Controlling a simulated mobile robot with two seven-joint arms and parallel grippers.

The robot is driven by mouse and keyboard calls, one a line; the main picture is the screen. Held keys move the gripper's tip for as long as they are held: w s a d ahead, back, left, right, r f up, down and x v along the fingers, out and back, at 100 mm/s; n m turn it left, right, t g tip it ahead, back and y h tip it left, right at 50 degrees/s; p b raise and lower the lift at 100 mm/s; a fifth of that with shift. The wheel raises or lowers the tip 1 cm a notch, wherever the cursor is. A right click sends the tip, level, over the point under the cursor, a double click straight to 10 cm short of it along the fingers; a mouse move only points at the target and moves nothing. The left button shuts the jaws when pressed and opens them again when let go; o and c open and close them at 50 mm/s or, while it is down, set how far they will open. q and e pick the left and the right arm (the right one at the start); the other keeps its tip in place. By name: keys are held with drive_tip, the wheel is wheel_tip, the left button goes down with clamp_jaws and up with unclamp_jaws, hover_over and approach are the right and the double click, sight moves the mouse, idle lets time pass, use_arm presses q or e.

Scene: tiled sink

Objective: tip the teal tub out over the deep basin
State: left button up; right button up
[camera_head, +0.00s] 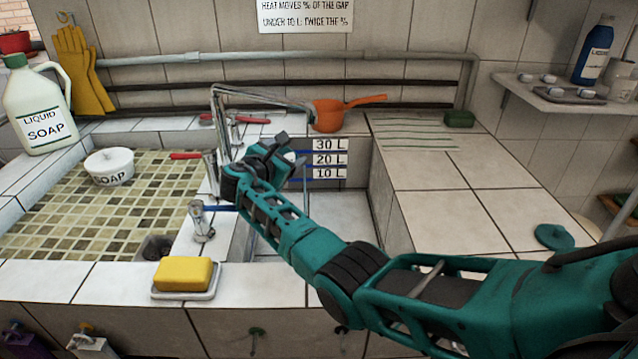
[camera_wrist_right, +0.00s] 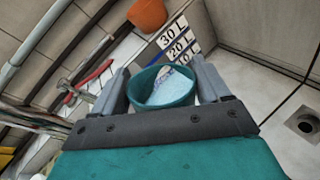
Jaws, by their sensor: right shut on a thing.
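My right arm reaches in from the lower right in the head view, and its gripper (camera_head: 284,158) is above the deep basin (camera_head: 345,205), beside the tall tap. In the right wrist view the teal tub (camera_wrist_right: 139,84) sits between the two grey fingers, and the right gripper (camera_wrist_right: 163,92) is shut on it. A pale bluish-white content shows inside the tub. In the head view the tub is mostly hidden by the gripper, and its tilt is hard to tell. The basin's back wall carries 30 L, 20 L and 10 L marks. The left gripper is not in view.
The bent metal tap (camera_head: 262,98) stands close to the gripper. An orange pan (camera_head: 328,116) is behind the basin. A yellow sponge (camera_head: 183,273) lies on a dish at the front. A teal disc (camera_head: 555,236) lies on the right counter, which is otherwise largely clear.

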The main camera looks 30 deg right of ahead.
drive_tip(key=shift+s+d+f, duration=0.1)
drive_tip(key=shift+d+f, duration=0.1)
drive_tip(key=shift+f, duration=0.05)
drive_tip(key=shift+d+m, duration=0.15)
drive_tip(key=shift+m, duration=0.15)
drive_tip(key=shift+s+d+f+m+y+p, duration=0.4)
drive_tip(key=shift+d+y, duration=0.1)
drive_tip(key=shift+d, duration=0.1)
use_arm(q)
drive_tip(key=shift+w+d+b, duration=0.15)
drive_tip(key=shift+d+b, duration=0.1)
drive_tip(key=shift+b, duration=0.6)
use_arm(e)
drive_tip(key=f, duration=0.1)
drive_tip(key=d+f+m+y, duration=0.1)
drive_tip(key=shift+s+f+m, duration=0.2)
drive_tip(key=shift+f+m, duration=0.1)
drive_tip(key=shift+f, duration=0.05)
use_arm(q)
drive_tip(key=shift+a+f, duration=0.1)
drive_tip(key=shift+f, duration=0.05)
use_arm(e)
drive_tip(key=shift+s+d+r+m+t+y, duration=0.1)
drive_tip(key=shift+d+r+m+t+y, duration=0.1)
drive_tip(key=shift+m+y, duration=0.3)
drive_tip(key=shift+s+d+r+m+t+y, duration=0.1)
drive_tip(key=shift+d+m+t+y, duration=0.1)
drive_tip(key=shift+m+y, duration=0.3)
